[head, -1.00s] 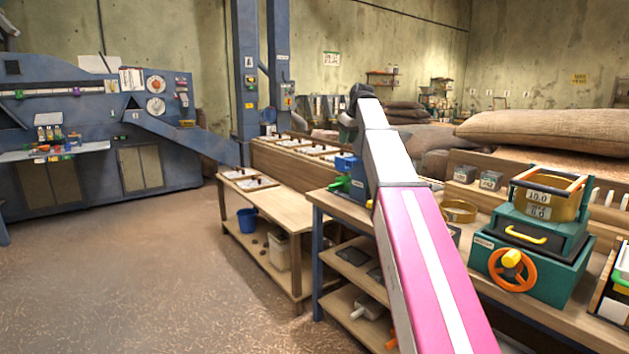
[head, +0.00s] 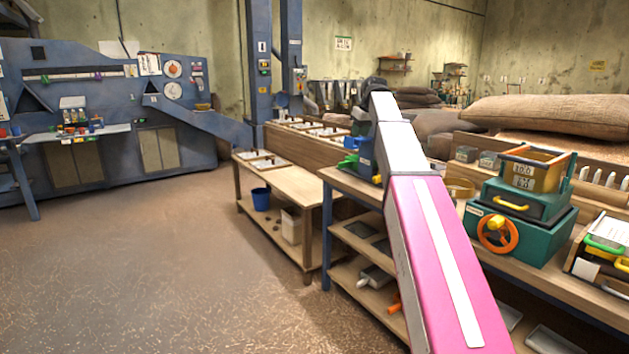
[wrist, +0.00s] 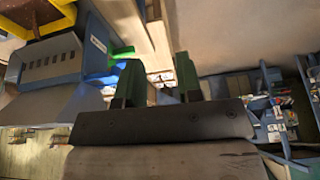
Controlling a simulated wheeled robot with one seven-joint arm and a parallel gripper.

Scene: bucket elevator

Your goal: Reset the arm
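My arm reaches from the lower right of the head view up to a dark joint near the middle, over the wooden workbench (head: 545,290). My gripper is hidden there behind the arm. In the wrist view, my gripper (wrist: 158,82) shows two green fingers standing apart with a clear gap. Nothing is visible between them.
The teal box with an orange handwheel (head: 497,235) stands on the bench right of my arm. A lower wooden table (head: 295,180) with a blue bucket (head: 260,199) on its shelf stands beyond. The blue machine (head: 115,120) is far left. Open floor (head: 150,260) lies left.

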